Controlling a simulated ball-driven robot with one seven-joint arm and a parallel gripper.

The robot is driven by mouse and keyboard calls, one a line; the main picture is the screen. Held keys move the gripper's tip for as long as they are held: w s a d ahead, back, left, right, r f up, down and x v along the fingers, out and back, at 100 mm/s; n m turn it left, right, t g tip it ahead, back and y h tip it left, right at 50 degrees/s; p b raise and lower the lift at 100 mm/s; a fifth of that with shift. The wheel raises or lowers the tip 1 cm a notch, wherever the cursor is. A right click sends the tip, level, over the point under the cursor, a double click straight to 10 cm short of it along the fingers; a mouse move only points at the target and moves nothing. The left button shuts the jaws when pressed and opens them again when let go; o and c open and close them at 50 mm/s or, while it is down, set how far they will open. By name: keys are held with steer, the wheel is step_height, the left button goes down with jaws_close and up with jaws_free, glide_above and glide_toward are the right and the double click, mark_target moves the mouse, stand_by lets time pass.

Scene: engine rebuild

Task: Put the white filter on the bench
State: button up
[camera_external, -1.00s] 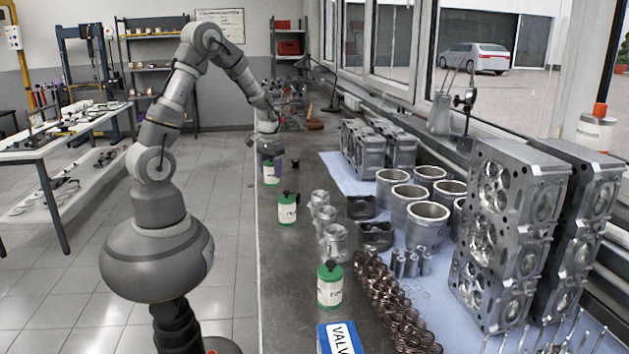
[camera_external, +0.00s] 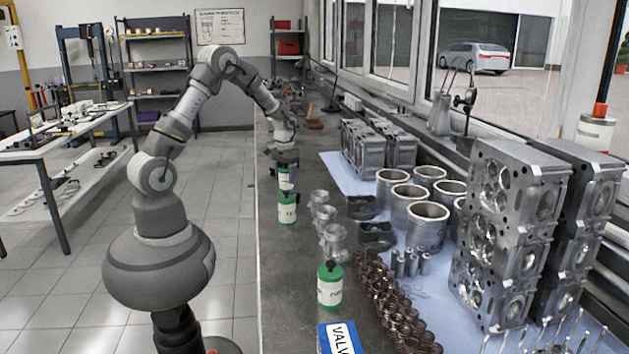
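My gripper (camera_external: 284,164) is over the left part of the grey bench (camera_external: 262,250), beyond the near cans. Directly under it is a small green-and-white can (camera_external: 286,178), upright, its top hidden by the gripper. The can has moved along with my gripper, so I take the gripper as shut on it, though the fingers are too small to see clearly. I cannot tell whether this can is the white filter, or whether its bottom touches the bench. I see no plain white filter elsewhere.
A similar can (camera_external: 287,208) stands just nearer, and another (camera_external: 330,287) stands farther forward. The bench's left strip is mostly clear.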

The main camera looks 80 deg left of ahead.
steer(key=o, duration=0.4)
steer(key=shift+o, duration=0.2)
steer(key=shift+r, duration=0.1)
